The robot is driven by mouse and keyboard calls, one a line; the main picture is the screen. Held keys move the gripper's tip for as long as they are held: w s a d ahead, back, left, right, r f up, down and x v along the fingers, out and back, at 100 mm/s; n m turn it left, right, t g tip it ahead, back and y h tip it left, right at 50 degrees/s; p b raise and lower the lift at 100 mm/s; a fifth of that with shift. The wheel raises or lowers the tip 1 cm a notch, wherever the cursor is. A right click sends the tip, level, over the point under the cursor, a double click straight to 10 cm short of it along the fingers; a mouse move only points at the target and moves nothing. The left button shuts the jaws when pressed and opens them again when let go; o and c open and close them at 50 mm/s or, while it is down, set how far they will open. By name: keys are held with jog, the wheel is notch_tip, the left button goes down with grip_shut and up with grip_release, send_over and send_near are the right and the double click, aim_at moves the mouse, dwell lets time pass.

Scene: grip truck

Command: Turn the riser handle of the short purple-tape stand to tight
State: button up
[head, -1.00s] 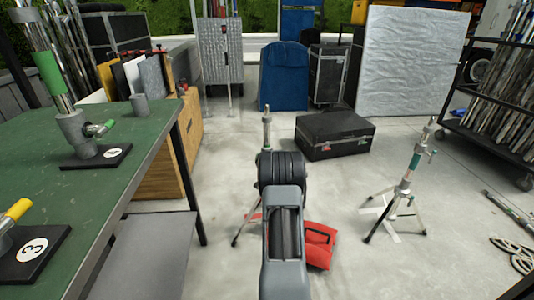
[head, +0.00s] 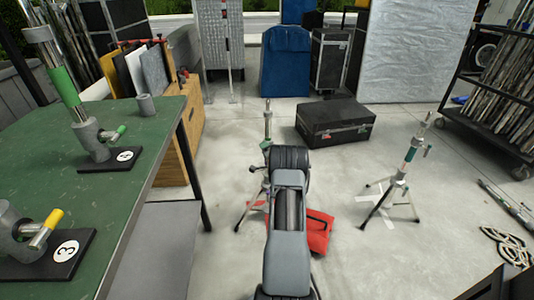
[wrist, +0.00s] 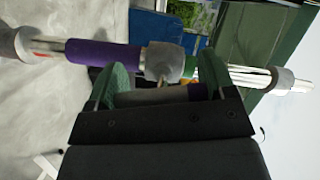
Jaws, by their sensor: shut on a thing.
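The short purple-tape stand (head: 268,125) stands upright on the floor straight ahead, mostly hidden behind my arm in the head view. In the wrist view its pole lies sideways across the upper part, with the purple tape (wrist: 100,53) left of a grey collar (wrist: 165,62). My gripper (wrist: 163,82) has its two green-padded fingers on either side of the collar. It is shut on the riser handle (wrist: 145,98), a grey bar with a purple end lying between the fingers. The gripper's tips are hidden in the head view.
A red sandbag (head: 318,232) lies at the stand's foot. Another stand with green tape (head: 405,165) stands at the right. A black case (head: 335,122) lies behind. A green table (head: 150,190) with numbered clamp pieces is close on the left. Floor between the stands is mostly clear.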

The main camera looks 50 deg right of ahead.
jog(key=shift+m, duration=0.6)
jog(key=shift+r+t, duration=0.1)
jog(key=shift+t, duration=0.2)
jog(key=o, duration=0.9)
jog(key=p+v, duration=0.3)
jog(key=v, duration=1.1)
